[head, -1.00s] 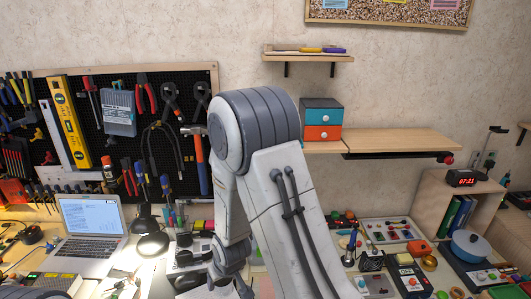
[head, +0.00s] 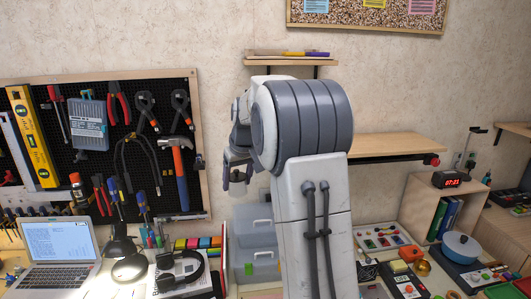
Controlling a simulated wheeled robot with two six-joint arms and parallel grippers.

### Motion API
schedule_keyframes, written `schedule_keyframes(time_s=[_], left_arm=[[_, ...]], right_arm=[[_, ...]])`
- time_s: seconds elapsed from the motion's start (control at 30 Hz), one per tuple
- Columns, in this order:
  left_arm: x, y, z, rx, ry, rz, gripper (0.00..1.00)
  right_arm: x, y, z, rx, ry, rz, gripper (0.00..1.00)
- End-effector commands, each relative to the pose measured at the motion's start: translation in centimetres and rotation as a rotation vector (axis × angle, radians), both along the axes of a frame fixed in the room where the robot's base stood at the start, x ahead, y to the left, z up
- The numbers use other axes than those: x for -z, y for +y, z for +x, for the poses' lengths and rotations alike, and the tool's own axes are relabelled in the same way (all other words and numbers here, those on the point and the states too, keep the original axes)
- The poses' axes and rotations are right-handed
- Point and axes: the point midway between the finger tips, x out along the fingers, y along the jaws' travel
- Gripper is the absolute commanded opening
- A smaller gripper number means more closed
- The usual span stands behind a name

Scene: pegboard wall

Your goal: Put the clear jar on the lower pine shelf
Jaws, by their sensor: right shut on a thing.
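The lower pine shelf (head: 398,145) is on the wall right of centre; my right arm covers its left part. Its visible right part is bare. My right gripper (head: 237,186) is raised in front of the wall, left of the lower shelf and just right of the pegboard. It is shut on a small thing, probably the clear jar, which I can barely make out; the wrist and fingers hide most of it. My left gripper is out of view.
A narrow upper shelf (head: 261,62) with tools on it is above my right arm. The pegboard (head: 188,85) with tools is at left. Grey boxes (head: 255,238) stand below the gripper. A clock (head: 452,179) tops a wooden cubby at right.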

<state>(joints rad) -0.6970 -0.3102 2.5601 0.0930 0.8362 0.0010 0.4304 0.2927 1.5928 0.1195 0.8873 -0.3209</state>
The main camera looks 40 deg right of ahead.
Motion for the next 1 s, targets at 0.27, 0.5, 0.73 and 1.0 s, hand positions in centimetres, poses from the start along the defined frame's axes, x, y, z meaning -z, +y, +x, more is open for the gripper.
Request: schedule_keyframes(time_s=[0.27, 0.5, 0.73, 1.0], left_arm=[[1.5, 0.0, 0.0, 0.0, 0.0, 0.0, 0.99], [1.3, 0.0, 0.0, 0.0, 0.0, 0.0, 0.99], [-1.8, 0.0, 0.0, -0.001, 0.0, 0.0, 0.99], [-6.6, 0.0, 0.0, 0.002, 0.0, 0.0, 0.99]], right_arm=[[-9.9, -4.1, -4.1, 0.001, -0.016, 0.0, 0.0], [-12.9, -4.8, -5.6, -0.01, -0.011, 0.004, 0.0], [-13.4, -7.1, -1.8, -0.011, -0.008, 0.005, 0.0], [-13.6, -10.6, 3.9, -0.011, -0.008, 0.005, 0.0]])
